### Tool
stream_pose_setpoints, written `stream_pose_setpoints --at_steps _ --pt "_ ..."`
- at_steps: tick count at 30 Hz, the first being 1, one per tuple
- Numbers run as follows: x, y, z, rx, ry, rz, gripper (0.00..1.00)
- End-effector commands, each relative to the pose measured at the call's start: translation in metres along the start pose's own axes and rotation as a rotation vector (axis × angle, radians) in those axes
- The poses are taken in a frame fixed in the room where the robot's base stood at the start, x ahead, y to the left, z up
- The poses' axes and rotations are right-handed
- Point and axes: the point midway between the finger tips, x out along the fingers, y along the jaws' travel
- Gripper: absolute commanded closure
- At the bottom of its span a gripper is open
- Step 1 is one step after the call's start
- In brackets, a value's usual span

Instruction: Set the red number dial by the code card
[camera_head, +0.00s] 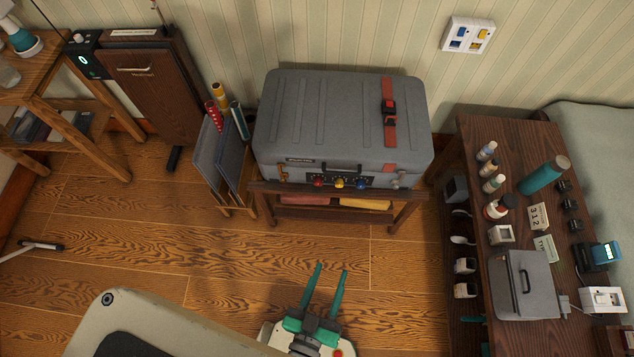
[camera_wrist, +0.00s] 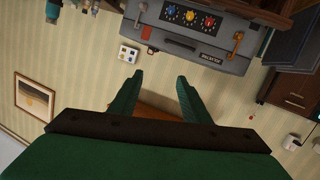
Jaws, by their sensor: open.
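A grey suitcase (camera_head: 340,122) lies on a low wooden stand against the wall. Its front has a row of three dials: a red dial (camera_head: 319,183), a yellow dial (camera_head: 339,184) and a blue dial (camera_head: 361,184). The red dial also shows in the wrist view (camera_wrist: 209,22), where the picture is turned over. Their settings are too small to read. A small card (camera_head: 538,216) with digits, seemingly 312, stands on the dark side table. My gripper (camera_head: 331,268) is open and empty, over the floor in front of the stand and apart from the suitcase; its green fingers show in the wrist view (camera_wrist: 160,85).
The dark side table (camera_head: 478,150) at the right holds bottles, a teal flask (camera_head: 544,174) and a grey box (camera_head: 525,285). A folder rack (camera_head: 222,165) stands close left of the suitcase. The wooden floor (camera_head: 225,262) before the stand is clear.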

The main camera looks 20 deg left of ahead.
Motion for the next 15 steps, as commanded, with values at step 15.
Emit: stream_pose_setpoints --at_steps 15 --pt "0.164 -0.111 0.12 -0.559 0.171 -0.047 0.57"
